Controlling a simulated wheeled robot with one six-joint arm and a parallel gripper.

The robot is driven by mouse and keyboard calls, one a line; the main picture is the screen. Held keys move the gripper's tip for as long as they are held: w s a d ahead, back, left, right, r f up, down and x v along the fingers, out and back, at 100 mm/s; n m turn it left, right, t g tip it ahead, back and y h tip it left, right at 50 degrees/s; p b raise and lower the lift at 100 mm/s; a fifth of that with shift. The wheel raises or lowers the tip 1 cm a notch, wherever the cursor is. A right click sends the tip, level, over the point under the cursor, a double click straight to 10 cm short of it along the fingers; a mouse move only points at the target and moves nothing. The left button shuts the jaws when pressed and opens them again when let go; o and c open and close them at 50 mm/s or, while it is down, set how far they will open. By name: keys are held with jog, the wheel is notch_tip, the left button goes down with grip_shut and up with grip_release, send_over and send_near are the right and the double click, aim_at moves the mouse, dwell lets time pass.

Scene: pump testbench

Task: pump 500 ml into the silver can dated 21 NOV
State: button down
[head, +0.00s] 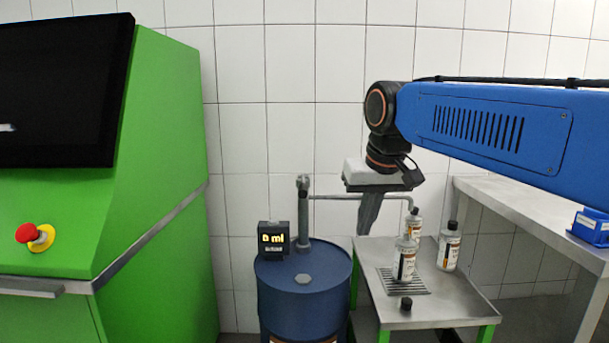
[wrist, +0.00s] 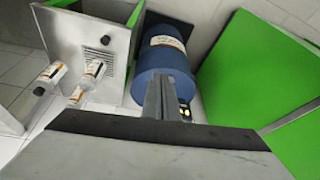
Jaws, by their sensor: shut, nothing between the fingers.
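A blue drum (head: 304,300) carries a pump pipe (head: 303,210) whose spout (head: 360,198) reaches right over the steel stand. Its display (head: 273,238) appears to read 0 ml. A silver can with a white and orange label (head: 404,262) stands uncapped on the grate. Two capped silver cans stand behind it (head: 414,222) and to its right (head: 448,248). Their dates are too small to read. My gripper (head: 364,232) is shut and empty, pointing down right of the pump pipe; it also shows in the wrist view (wrist: 168,98).
A loose black cap (head: 406,304) lies on the steel stand (head: 440,302) in front of the grate (head: 408,286). A green cabinet (head: 155,160) with a red stop button (head: 27,233) stands left. A steel bench (head: 530,205) with a blue box (head: 591,226) is right.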

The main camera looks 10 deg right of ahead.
jog(key=w+a+r, duration=0.3)
jog(key=w+r, duration=0.6)
jog(key=w, duration=0.2)
jog(key=w+a+r+m+g, duration=0.1)
jog(key=w+a+r, duration=0.2)
jog(key=w+r, duration=0.6)
jog(key=w, duration=0.3)
jog(key=shift+m, duration=0.3)
jog(key=shift+f, duration=0.15)
send_over(304, 186)
jog(key=s, duration=0.1)
notch_tip(304, 186, down, 12)
jog(key=shift+d+r, duration=0.1)
jog(key=shift+d, duration=0.05)
jog(key=shift+f, duration=0.8)
jog(key=shift+a+f, duration=0.15)
jog(key=shift+a, duration=0.05)
